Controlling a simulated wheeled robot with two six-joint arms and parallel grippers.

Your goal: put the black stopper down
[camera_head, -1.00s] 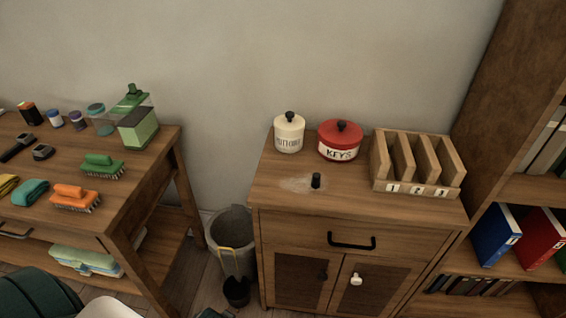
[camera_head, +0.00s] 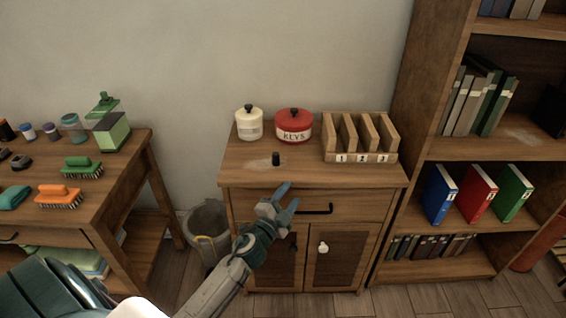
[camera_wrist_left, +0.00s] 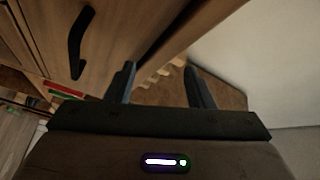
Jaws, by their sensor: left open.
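The black stopper (camera_head: 276,159) stands upright on the wooden cabinet top (camera_head: 240,172), beside a pale smudge, in front of the two canisters. My left gripper (camera_head: 284,198) is open and empty in front of the cabinet's drawer, below and nearer than the stopper, apart from it. In the left wrist view its two fingers (camera_wrist_left: 160,88) are spread with nothing between them, and the stopper cannot be made out there. My right gripper is not in view.
A cream canister (camera_head: 249,124), a red keys canister (camera_head: 294,127) and a numbered wooden rack (camera_head: 360,138) stand along the back of the cabinet top. The dark drawer handle (camera_head: 317,210) sticks out near my gripper. A bin (camera_head: 208,232) stands left; a bookcase (camera_head: 462,150) stands right.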

